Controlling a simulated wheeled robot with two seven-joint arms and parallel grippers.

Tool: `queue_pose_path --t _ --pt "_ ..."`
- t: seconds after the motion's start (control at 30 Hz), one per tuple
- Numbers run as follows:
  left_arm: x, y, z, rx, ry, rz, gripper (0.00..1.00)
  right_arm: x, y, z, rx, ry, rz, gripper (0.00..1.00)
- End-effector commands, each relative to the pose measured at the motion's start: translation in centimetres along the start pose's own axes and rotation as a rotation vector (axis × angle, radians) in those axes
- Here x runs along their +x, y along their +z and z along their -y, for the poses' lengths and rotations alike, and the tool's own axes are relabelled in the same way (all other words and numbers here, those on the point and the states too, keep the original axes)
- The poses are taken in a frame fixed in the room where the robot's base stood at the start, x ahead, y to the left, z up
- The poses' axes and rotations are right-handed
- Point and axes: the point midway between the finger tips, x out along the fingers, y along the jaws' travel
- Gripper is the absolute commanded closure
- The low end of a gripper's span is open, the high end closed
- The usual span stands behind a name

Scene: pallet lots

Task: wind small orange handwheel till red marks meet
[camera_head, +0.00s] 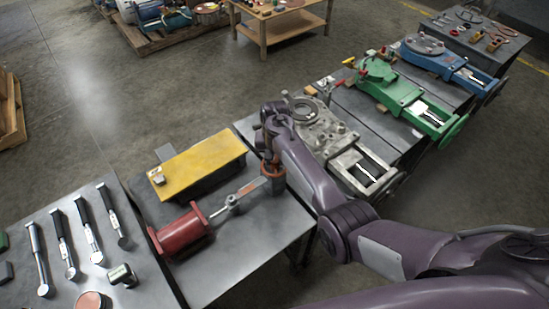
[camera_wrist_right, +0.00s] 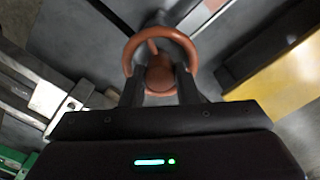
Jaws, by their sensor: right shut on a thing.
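The small orange handwheel (camera_wrist_right: 189,45) shows in the right wrist view as a ring with a round hub, at the upper middle. In the head view the handwheel (camera_head: 272,171) is a small orange patch, mostly hidden by my right gripper (camera_head: 267,155). It sits at the end of the grey bar beside the yellow plate. In the right wrist view my right gripper (camera_wrist_right: 160,84) reaches the near side of the wheel, a dark finger on each side of the hub. It is shut on the handwheel. I cannot make out the red marks. My left gripper is not in view.
The red cylinder (camera_head: 181,232) and yellow plate (camera_head: 200,166) lie on the same dark table. Grey (camera_head: 320,125), green (camera_head: 392,88) and blue (camera_head: 440,62) valves stand to the right. Several tools lie on the left table (camera_head: 135,277).

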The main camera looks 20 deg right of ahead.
Motion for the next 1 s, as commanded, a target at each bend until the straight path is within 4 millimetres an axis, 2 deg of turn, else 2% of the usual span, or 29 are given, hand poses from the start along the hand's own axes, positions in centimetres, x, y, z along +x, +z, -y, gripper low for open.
queue_pose_path --t 0.43,0.47,0.6,0.87,1.0 --pt "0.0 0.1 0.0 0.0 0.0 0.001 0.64 0.0 0.0 0.0 -0.001 -0.001 -0.001 0.95" --pt "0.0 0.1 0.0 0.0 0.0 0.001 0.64 0.0 0.0 0.0 -0.001 -0.001 -0.001 0.68" --pt "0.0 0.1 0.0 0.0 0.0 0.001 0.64 0.0 0.0 0.0 0.0 -0.001 -0.001 0.51" --pt "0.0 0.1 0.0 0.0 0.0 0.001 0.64 -0.1 0.0 0.0 0.0 0.0 -0.001 0.51" --pt "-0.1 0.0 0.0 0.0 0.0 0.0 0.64 -1.2 -0.1 0.0 0.0 -0.001 -0.004 0.51"
